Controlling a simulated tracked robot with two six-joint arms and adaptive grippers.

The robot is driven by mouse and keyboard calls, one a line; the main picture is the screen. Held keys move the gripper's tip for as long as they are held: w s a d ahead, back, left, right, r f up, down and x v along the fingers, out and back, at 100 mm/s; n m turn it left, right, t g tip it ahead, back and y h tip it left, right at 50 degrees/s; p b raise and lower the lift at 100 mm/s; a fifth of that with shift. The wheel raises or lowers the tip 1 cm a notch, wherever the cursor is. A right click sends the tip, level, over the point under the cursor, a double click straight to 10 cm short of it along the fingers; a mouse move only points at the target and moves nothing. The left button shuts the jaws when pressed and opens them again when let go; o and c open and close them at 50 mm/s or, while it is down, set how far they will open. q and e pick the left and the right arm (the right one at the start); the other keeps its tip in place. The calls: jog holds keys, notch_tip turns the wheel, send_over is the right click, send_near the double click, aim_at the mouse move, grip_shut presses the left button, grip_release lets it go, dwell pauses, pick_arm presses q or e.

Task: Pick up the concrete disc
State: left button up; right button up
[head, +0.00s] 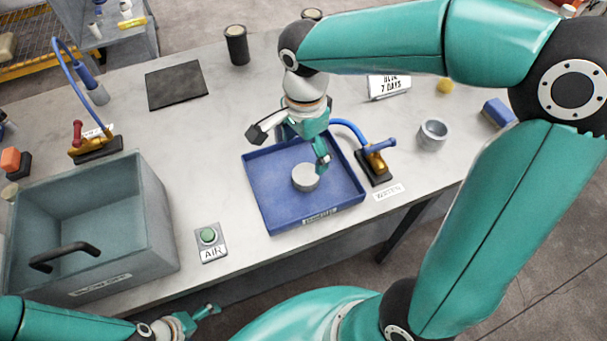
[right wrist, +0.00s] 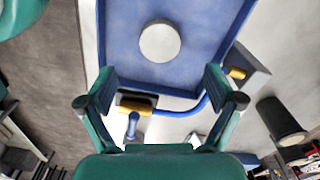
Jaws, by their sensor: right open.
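The concrete disc (head: 305,178) is a pale grey round piece lying flat in the blue tray (head: 262,207). In the right wrist view the disc (right wrist: 160,41) shows whole, beyond the fingertips, with the blue tray floor around it. My right gripper (head: 290,150) is open above the tray, one finger over the back left side and the other near the disc in the picture. In the right wrist view its fingers (right wrist: 160,82) are spread wide with nothing between them. My left gripper (head: 193,320) is low at the bottom left, in front of the bench; its jaw opening is unclear.
A grey blow-off box (head: 155,225) stands left of the tray. A green AIR button (head: 208,236) is at the front edge. A water valve with a blue hose (head: 376,163) stands right of the tray, a grey cup (head: 432,134) beyond. A dark mat (head: 176,86) lies behind.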

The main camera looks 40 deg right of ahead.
aim_at(305, 174)
notch_tip(305, 174, down, 9)
jog(key=shift+p, duration=0.65)
jog(key=c, duration=1.4)
jog(key=shift+r, duration=0.1)
